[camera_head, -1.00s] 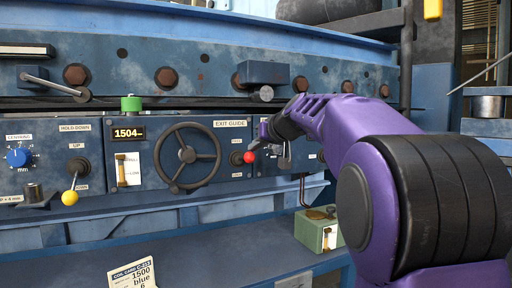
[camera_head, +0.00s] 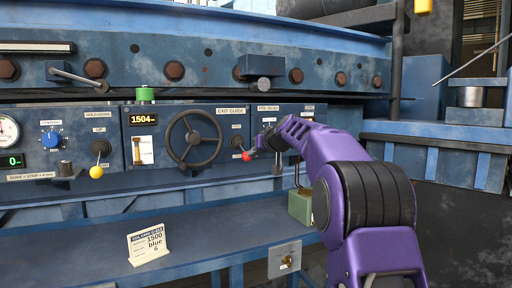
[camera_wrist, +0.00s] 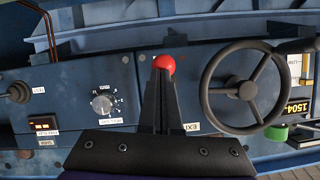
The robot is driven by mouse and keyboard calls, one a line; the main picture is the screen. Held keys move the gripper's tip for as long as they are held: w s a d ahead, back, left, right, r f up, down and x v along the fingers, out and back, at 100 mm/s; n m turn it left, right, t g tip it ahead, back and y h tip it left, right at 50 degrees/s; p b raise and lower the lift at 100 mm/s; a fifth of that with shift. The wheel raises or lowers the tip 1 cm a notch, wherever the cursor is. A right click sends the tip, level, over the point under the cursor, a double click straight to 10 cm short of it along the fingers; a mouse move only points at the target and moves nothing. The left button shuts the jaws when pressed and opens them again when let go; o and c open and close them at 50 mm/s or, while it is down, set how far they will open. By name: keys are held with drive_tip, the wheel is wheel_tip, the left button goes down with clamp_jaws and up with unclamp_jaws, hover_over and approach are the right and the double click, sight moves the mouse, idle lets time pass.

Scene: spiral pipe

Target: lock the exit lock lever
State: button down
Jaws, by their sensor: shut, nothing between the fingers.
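The lever with a red ball knob (camera_head: 246,156) sits right of the black handwheel (camera_head: 194,140), on the panel labelled EXIT GUIDE. Its hub is at the panel and its knob points down and to the right. My gripper (camera_head: 256,151) is at the right side of the knob, shut and empty. In the wrist view the red knob (camera_wrist: 164,64) shows just beyond the tips of my closed fingers (camera_wrist: 162,78). The fingers hide the rest of the lever there. I cannot tell whether the fingertips touch the knob.
A yellow-knobbed lever (camera_head: 96,172) is at the left under HOLD-DOWN. A green box (camera_head: 301,207) stands on the lower ledge below my arm. A card (camera_head: 149,243) stands at the front.

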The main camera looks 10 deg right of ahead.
drive_tip(key=shift+w+f+b, duration=0.2)
drive_tip(key=shift+f+b, duration=0.35)
drive_tip(key=shift+f, duration=0.65)
